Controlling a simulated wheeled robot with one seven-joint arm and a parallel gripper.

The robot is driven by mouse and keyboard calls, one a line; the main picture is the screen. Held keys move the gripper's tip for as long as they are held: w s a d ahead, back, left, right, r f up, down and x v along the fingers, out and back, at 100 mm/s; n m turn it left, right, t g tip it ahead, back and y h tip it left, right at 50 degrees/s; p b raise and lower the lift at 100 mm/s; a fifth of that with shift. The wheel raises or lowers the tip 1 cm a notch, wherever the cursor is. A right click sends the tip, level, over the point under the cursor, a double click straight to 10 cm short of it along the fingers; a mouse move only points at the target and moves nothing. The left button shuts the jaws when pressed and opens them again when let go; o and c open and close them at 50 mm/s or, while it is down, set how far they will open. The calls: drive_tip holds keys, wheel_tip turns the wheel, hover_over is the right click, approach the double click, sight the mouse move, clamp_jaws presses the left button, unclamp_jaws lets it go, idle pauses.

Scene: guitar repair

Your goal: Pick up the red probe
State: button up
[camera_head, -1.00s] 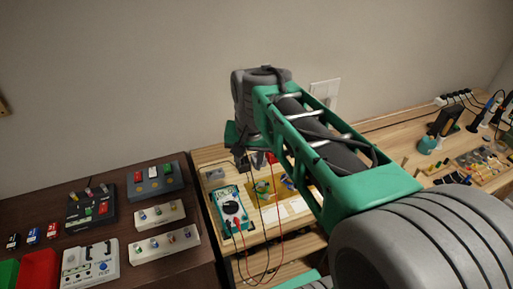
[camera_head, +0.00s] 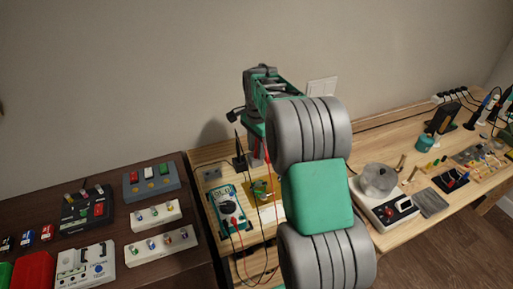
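The red probe (camera_head: 257,159) shows as a small red patch at the back of the wooden bench, just below my gripper (camera_head: 256,148). Its red lead (camera_head: 268,185) runs up close beside my gripper. My gripper points down there, and my own arm hides much of it. I cannot make out its fingertips, or whether they touch or hold the probe. The teal multimeter (camera_head: 229,206) lies on the bench in front and to the left. A dark upright piece, perhaps the black probe (camera_head: 240,152), stands just left of my gripper.
A dark table (camera_head: 165,262) with several effects pedals adjoins on the left. A yellow piece (camera_head: 262,190) lies right of the multimeter. A device with a clear round top (camera_head: 378,181) and several tools stand on the bench at right. The wall is close behind.

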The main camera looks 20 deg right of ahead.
clamp_jaws()
idle(0.3)
drive_tip(key=shift+r, duration=0.15)
idle(0.3)
